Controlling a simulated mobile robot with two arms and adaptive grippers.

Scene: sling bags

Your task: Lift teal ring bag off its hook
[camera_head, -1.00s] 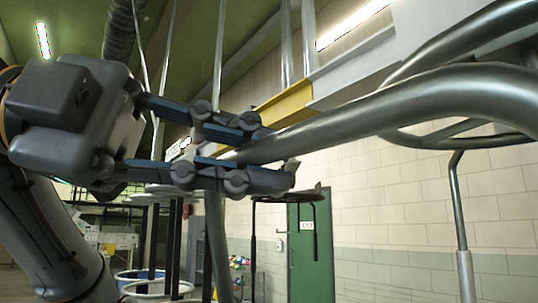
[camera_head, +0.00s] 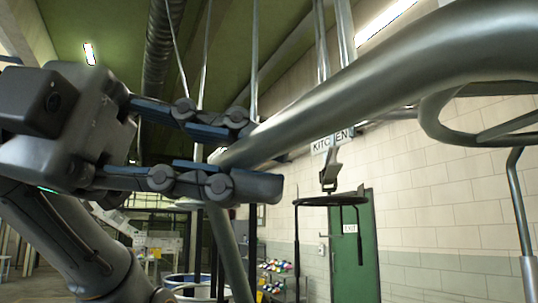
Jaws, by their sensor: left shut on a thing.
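My left gripper (camera_head: 240,160) is in the left half of the view, with its two dark jointed fingers above and below a thick grey metal tube (camera_head: 370,85). The fingers close on the tube near its bend, and the tube runs down from there. The tube's other part curves up to the right, close to the camera. I cannot tell a teal ring bag or its hook for certain in this view. My right gripper is not in view.
A dark round rack (camera_head: 330,200) hangs by a green door (camera_head: 354,250) beneath a KITCHEN sign (camera_head: 333,140). Blue-and-white rimmed round containers (camera_head: 188,281) stand low in the middle. A shelf with colourful items (camera_head: 276,272) is farther back. Thin rods hang from the ceiling.

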